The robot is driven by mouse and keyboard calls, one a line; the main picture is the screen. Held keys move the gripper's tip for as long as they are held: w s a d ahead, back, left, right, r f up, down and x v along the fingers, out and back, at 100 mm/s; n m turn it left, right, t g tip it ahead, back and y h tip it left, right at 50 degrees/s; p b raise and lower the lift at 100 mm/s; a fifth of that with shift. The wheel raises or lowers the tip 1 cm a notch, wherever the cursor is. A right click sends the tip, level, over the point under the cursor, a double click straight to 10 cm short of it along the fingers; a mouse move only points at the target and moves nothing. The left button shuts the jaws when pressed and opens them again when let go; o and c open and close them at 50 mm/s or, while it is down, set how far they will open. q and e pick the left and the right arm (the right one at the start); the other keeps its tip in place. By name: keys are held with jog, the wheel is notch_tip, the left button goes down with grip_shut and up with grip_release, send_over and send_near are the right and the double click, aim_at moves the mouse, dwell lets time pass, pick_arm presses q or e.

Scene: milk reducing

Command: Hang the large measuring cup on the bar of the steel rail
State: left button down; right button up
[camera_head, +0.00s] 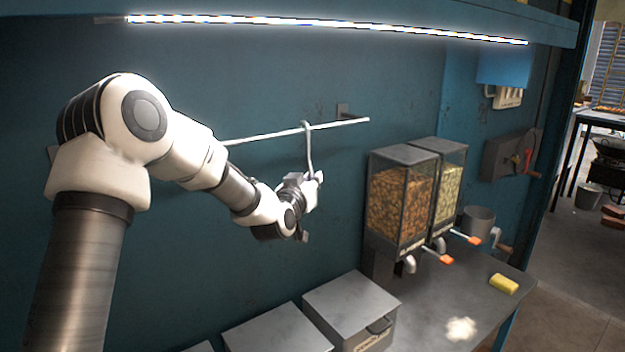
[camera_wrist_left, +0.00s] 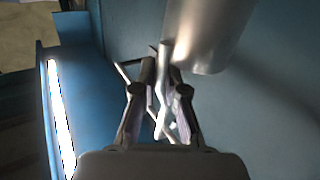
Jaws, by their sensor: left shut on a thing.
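The steel rail's bar (camera_head: 340,124) runs along the teal wall, partly behind my left arm. My left gripper (camera_head: 314,179) is below the bar, shut on the handle of the large measuring cup. The cup's curved handle (camera_head: 308,148) rises from the fingers, and its top meets the bar in the picture; I cannot tell whether it rests on it. In the left wrist view the grey metal cup (camera_wrist_left: 210,35) is beyond the fingertips (camera_wrist_left: 163,75), with the handle between them. The cup's body is not clearly visible in the head view. My right gripper is out of view.
Two dispensers (camera_head: 402,208) filled with dry food stand right of the gripper on the counter. Lidded grey boxes (camera_head: 350,305) are below. A yellow sponge (camera_head: 503,284) and a pale powder pile (camera_head: 461,329) lie on the counter. A lit strip (camera_head: 330,27) runs above.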

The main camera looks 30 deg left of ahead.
pick_arm(q)
jog(key=shift+s, duration=0.1)
jog(key=c, duration=1.2)
grip_release()
jog(key=shift+o, duration=0.2)
